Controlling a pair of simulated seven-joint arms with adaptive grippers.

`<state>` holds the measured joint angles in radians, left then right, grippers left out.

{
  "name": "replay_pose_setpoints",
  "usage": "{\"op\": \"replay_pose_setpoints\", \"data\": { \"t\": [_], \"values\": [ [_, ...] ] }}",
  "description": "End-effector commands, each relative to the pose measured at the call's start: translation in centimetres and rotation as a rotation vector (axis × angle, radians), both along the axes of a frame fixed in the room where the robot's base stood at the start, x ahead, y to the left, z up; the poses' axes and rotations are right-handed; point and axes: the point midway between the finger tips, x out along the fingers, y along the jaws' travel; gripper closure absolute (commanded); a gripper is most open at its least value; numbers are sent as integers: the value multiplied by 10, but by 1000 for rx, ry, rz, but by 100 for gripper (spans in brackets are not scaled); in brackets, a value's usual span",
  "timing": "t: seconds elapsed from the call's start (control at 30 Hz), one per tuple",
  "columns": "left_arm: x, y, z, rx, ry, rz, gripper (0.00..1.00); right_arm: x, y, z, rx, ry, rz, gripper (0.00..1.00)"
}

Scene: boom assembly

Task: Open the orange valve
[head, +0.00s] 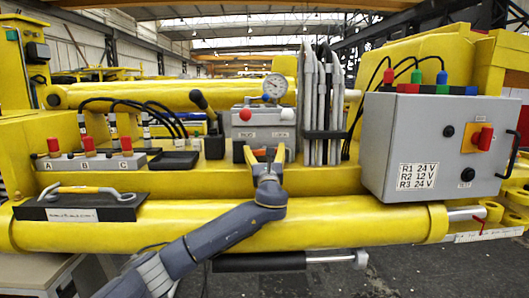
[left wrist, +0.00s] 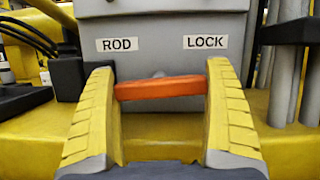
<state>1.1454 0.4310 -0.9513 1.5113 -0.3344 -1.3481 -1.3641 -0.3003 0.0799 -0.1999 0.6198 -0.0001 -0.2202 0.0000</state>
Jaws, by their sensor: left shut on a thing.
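The orange valve handle (left wrist: 162,87) shows in the left wrist view as a horizontal bar low on the front of a grey block (left wrist: 162,20) labelled ROD and LOCK. My left gripper (left wrist: 160,90) is shut on the handle, with one yellow finger at each end of the bar. In the head view my left gripper (head: 265,153) reaches up from below to the front of the grey block (head: 262,127). The handle is too small and covered there to make out clearly. My right gripper is in neither view.
A pressure gauge (head: 275,86) and red and white knobs sit on the block. A black lever (head: 203,107) stands to its left and grey hoses (head: 310,105) to its right. A grey control box (head: 435,145) with a red switch is further right.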

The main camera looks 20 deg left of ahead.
Motion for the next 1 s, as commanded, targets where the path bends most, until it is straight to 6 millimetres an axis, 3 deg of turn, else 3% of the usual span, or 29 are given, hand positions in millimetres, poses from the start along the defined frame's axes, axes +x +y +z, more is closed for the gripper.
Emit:
{"op": "replay_pose_setpoints", "data": {
  "t": [0.33, 0.77, 0.8, 0.9, 1.0],
  "values": [
    [-1, 0, 2, -247, -90, -1, 44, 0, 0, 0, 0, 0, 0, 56],
    [-1, 2, 3, -285, -107, 1, 44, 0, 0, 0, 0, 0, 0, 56],
    [-1, 2, 3, -285, -107, 1, 11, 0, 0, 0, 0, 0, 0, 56],
    [-1, 2, 3, -284, -106, 2, 0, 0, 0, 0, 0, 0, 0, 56],
    [-1, 2, 2, -285, -105, 2, 0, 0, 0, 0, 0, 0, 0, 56]
  ]
}}
